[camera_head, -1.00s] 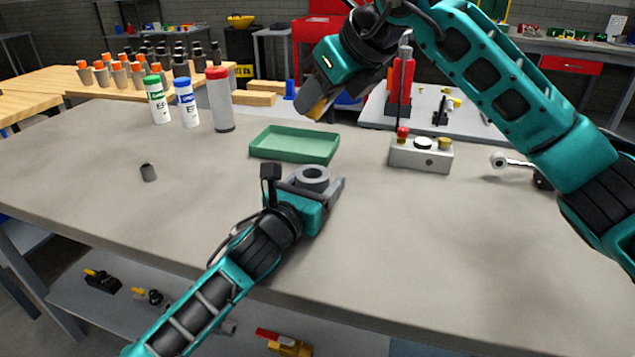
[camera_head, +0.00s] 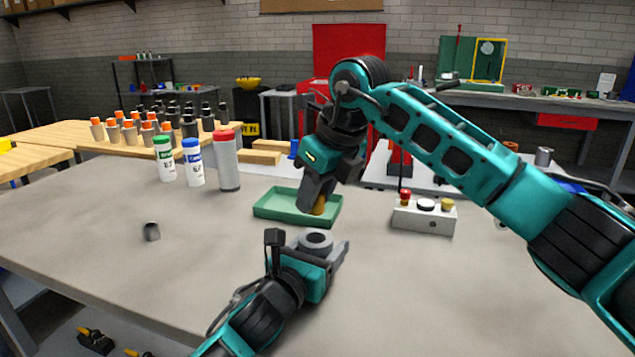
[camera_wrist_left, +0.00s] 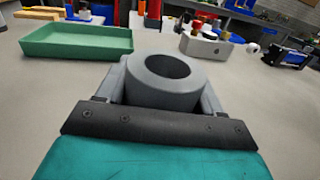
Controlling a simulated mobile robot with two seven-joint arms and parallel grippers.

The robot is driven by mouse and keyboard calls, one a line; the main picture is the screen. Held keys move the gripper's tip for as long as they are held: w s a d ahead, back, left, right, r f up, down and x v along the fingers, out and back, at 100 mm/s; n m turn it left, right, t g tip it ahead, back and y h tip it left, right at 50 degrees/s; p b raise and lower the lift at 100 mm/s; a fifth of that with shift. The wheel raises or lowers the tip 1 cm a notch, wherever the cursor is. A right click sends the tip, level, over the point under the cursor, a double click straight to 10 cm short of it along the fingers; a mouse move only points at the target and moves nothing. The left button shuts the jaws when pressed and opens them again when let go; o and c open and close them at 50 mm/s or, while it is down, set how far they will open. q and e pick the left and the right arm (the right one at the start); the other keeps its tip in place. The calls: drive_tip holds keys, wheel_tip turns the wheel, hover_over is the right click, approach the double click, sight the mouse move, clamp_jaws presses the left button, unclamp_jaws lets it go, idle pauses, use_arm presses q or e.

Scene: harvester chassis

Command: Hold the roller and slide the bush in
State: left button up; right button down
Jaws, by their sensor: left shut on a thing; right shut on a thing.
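The roller (camera_head: 316,238) is a grey ring with an open round bore facing up. My left gripper (camera_head: 324,254) is shut on it and holds it above the bench top. In the left wrist view the roller (camera_wrist_left: 166,98) sits between the jaws, and its bore looks empty. The bush (camera_head: 319,206) is a small bronze-brown piece. My right gripper (camera_head: 314,200) is shut on it and points down. The bush appears above the roller in the head view, apart from it. The gripper jaws hide part of the bush.
A green tray (camera_head: 277,212) lies behind the grippers. A control box (camera_head: 424,217) with buttons stands at right. Three bottles, one a red-capped bottle (camera_head: 227,165), stand at back left. The bench between is clear.

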sight(320, 214)
use_arm(q)
drive_tip(key=shift+f, duration=0.2)
use_arm(e)
drive_tip(key=shift+f, duration=2.15)
drive_tip(key=shift+f, duration=0.65)
drive_tip(key=c, duration=1.2)
unclamp_jaws()
use_arm(q)
drive_tip(key=shift+s, duration=0.1)
use_arm(e)
drive_tip(key=o, duration=0.5)
drive_tip(key=shift+s+f, duration=0.15)
drive_tip(key=shift+c, duration=0.2)
drive_tip(key=v, duration=1.2)
drive_tip(key=shift+r, duration=0.35)
use_arm(q)
drive_tip(key=o, duration=1.6)
drive_tip(key=shift+r, duration=0.15)
